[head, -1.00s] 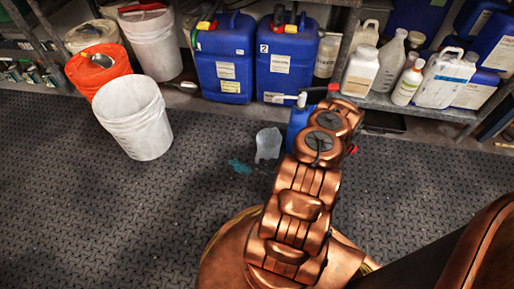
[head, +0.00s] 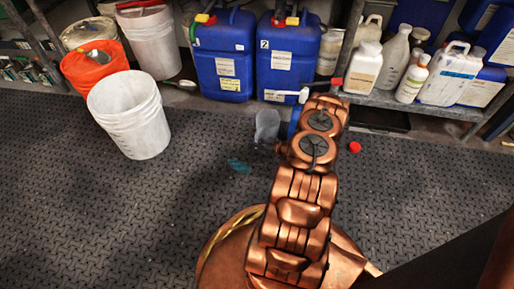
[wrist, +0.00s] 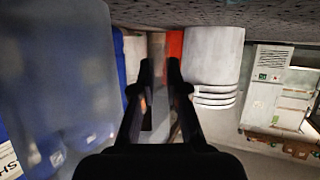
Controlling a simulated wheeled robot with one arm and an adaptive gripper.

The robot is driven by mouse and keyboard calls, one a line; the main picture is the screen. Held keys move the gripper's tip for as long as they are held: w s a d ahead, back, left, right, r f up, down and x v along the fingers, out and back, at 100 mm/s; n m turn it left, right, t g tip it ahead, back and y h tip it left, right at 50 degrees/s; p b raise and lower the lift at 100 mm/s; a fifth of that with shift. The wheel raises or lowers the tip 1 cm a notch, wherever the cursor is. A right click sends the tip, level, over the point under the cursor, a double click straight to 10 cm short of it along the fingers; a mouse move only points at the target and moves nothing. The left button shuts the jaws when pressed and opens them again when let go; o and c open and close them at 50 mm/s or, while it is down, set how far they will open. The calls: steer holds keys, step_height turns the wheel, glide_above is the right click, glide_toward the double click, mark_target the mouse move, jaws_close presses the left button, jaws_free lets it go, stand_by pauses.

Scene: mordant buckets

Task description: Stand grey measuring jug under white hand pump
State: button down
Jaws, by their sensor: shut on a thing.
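The grey measuring jug (head: 267,125) is translucent and stands upright in the head view, just left of the blue container (head: 294,122). The white hand pump (head: 303,96) is on top of that container, its spout pointing left above the jug's far side. My gripper (wrist: 158,68) is shut on the jug, with a thin greyish strip between its fingers; its tips are mostly hidden by my arm in the head view. A large blurred translucent surface, seemingly the jug (wrist: 70,70), fills the left of the wrist view. I cannot tell whether the jug touches the floor.
Large blue jerrycans (head: 222,60) stand behind. A white bucket (head: 130,115) and an orange bucket (head: 95,65) are at left. Bottles stand on the shelf (head: 430,104) at right. A teal patch (head: 239,166) and a red round thing (head: 355,147) show on the floor. Front floor is clear.

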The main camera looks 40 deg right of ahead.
step_height(320, 180, down, 2)
steer(key=shift+f+b, duration=0.15)
steer(key=shift+b, duration=0.3)
steer(key=c, duration=1.2)
jaws_free()
steer(key=shift+s+r, duration=0.25)
steer(key=p+v, duration=0.4)
steer(key=v, duration=0.7)
steer(key=shift+s, duration=0.2)
